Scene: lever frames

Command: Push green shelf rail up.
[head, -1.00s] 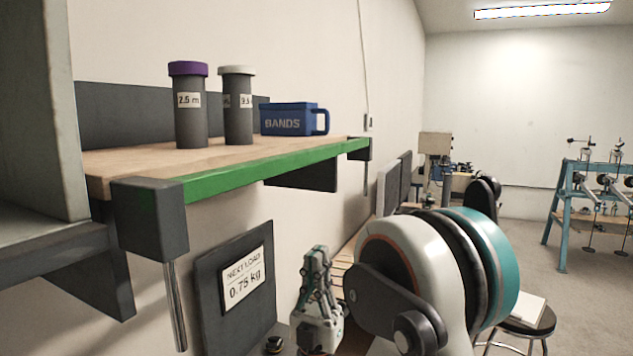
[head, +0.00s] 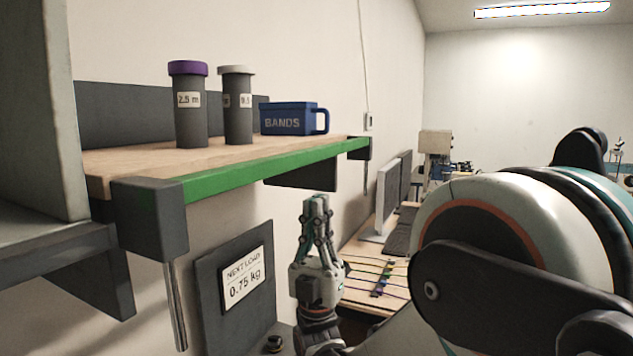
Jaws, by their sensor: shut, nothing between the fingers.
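The green shelf rail (head: 262,172) runs along the front edge of a wooden shelf (head: 130,160) on the left wall, between two dark grey end brackets. My gripper (head: 318,203) points upward, shut and empty. In the picture it lies below the right half of the rail, with its tips a little under the rail's lower edge. It looks apart from the rail, though I cannot tell the depth between them.
On the shelf stand a purple-capped tube (head: 190,105), a white-capped tube (head: 238,105) and a blue BANDS bin (head: 290,119). A load sign (head: 245,275) hangs below. A metal rod (head: 175,305) hangs from the near bracket (head: 150,217). A desk with monitors (head: 388,195) is behind.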

